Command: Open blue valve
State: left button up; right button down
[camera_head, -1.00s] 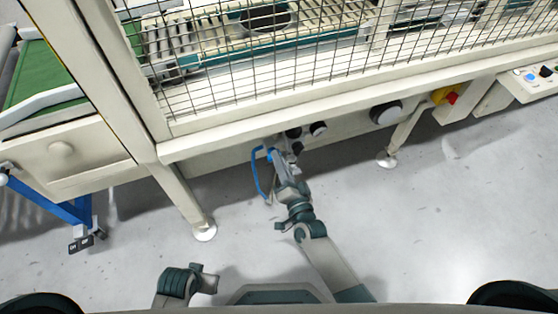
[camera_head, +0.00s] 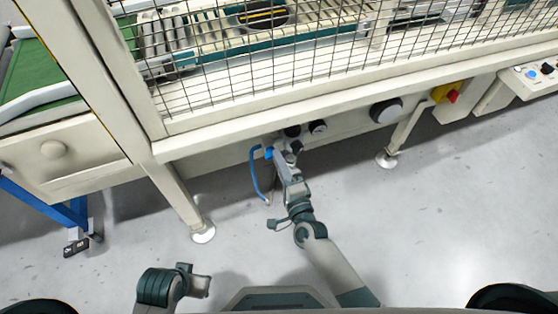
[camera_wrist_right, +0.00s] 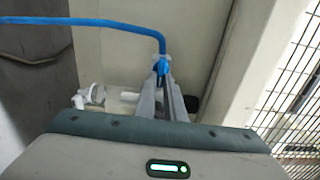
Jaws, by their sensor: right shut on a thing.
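The blue valve piece (camera_head: 268,153) sits under the front beam of the machine, with a blue hose (camera_head: 254,172) hanging in a curve at its left. In the right wrist view the blue hose (camera_wrist_right: 90,22) runs in from the left and bends down to a blue fitting (camera_wrist_right: 162,64) at the fingertips. My right gripper (camera_head: 273,157) is shut on the blue valve. Its two narrow fingers (camera_wrist_right: 162,76) meet around the blue piece in the right wrist view and hide part of it. My left gripper is not in view; only part of that arm shows.
Dark round knobs and gauges (camera_head: 318,127) sit close to the right of the valve. The machine's cream beam (camera_head: 330,108) and wire mesh are above. A machine leg (camera_head: 178,195) stands at the left. The grey floor (camera_head: 440,220) at the right is clear.

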jog(key=shift+f, duration=0.1)
jog(key=c, duration=1.8)
grip_release()
jog(key=shift+c, duration=0.2)
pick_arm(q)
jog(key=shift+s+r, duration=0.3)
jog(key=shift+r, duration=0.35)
pick_arm(e)
jog(key=v, duration=1.7)
jog(key=shift+s, duration=0.2)
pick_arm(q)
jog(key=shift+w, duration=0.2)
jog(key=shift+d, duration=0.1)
